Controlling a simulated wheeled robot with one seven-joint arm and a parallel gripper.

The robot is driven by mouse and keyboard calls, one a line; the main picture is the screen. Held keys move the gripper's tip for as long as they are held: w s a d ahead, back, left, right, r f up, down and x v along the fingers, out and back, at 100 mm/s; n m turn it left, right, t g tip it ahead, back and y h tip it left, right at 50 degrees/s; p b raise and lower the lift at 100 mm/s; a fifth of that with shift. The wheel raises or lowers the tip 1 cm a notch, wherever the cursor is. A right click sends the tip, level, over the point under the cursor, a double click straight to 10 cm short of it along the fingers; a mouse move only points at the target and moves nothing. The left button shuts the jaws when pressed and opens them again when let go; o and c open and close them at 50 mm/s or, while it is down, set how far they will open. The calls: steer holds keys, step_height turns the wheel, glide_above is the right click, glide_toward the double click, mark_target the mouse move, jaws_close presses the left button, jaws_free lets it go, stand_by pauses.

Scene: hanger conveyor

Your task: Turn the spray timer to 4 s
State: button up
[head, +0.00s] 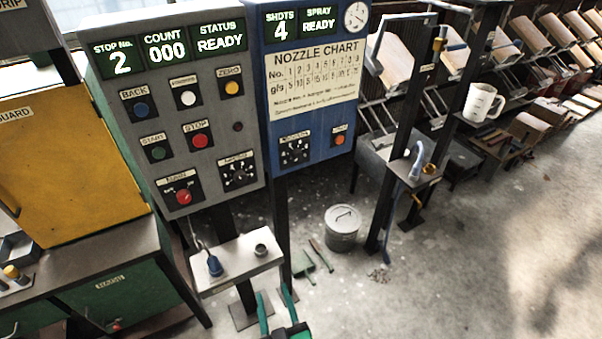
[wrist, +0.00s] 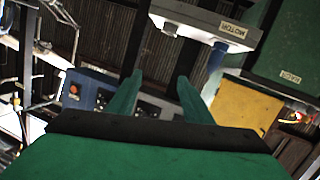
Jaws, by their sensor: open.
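The blue spray panel (head: 310,90) stands right of a grey control panel (head: 180,100). Its displays read SHOTS 4 and SPRAY READY. Low on it is a black dial (head: 295,151), likely the spray timer; its label and setting are too small to read. An orange button (head: 340,139) is right of the dial. The grey panel has another black dial (head: 238,174) with an unclear label. My gripper (head: 276,297) is open and empty, low in front of the panels, apart from both dials. In the wrist view, the green fingers (wrist: 160,80) are spread, partly covering the panel behind.
A small white shelf (head: 235,262) with a blue-handled tool and a cup juts out below the grey panel. A lidded grey bucket (head: 343,228) stands on the floor. A post with a small ledge (head: 412,170) is right of the blue panel.

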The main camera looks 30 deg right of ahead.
steer(key=w+d+r+n+t, duration=0.1)
steer(key=w+d+r+n, duration=0.2)
steer(key=w+d+r, duration=0.7)
steer(key=n+t+y, duration=0.1)
steer(key=n+y, duration=0.1)
steer(key=n, duration=0.3)
glide_toward(298, 157)
steer(key=w, duration=0.8)
steer(key=shift+w+d+f, duration=0.1)
steer(key=shift+d+f, duration=0.15)
steer(key=shift+d, duration=0.15)
steer(key=shift+c, duration=0.7)
steer(key=c, duration=0.9)
